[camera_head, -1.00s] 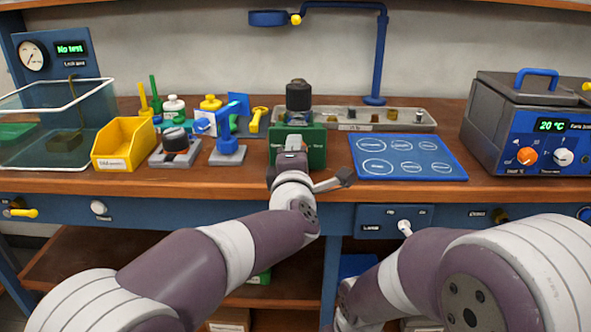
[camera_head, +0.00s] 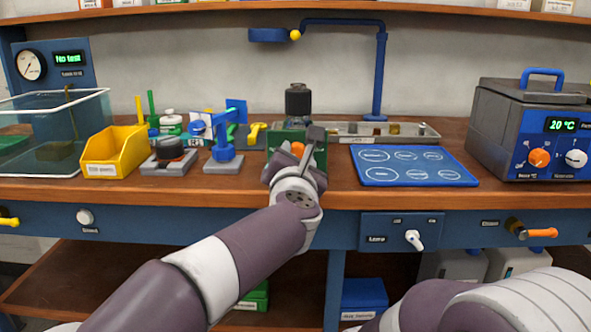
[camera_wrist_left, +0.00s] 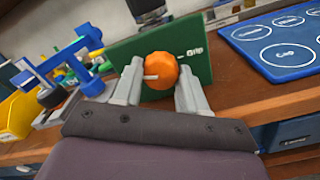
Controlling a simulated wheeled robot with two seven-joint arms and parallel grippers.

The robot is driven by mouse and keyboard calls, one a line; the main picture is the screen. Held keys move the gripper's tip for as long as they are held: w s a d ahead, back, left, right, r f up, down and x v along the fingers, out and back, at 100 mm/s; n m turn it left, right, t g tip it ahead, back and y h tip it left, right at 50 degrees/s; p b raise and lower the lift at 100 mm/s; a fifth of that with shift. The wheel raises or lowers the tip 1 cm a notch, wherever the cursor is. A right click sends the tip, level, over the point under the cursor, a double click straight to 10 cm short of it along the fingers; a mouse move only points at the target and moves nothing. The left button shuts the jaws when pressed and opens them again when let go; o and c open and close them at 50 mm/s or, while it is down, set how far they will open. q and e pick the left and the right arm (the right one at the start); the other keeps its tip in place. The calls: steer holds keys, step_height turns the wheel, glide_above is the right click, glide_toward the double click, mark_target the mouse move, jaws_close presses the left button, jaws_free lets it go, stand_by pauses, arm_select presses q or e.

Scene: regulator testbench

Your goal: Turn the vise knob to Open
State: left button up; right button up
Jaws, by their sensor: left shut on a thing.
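The vise is a green block with a dark cylinder (camera_head: 298,101) standing on top, near the table's front edge. Its orange knob (camera_wrist_left: 161,71) is on the front of the green plate (camera_wrist_left: 203,58). The left gripper's finger hides the plate left of the knob. My left gripper (camera_head: 297,150) is shut on the knob, with a finger (camera_wrist_left: 128,80) on either side. It is rolled over in the head view. My right gripper is out of view.
A blue mat (camera_head: 415,166) with white circles lies right of the vise. A blue stand (camera_head: 223,150) and a yellow bin (camera_head: 117,152) are to its left. A metal tray (camera_head: 345,131) lies behind. A grey bath unit (camera_head: 531,125) stands far right.

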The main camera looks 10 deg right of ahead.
arm_select(q)
steer(key=shift+f+n+b, duration=0.15)
steer(key=shift+n+b, duration=0.85)
steer(key=shift+n, duration=0.9)
steer(key=o, duration=1.1)
steer(key=shift+c, duration=0.2)
steer(key=shift+s, duration=0.1)
steer(key=shift+s, duration=0.4)
steer(key=v, duration=1.1)
steer(key=shift+s+a, duration=0.2)
steer(key=shift+s, duration=0.15)
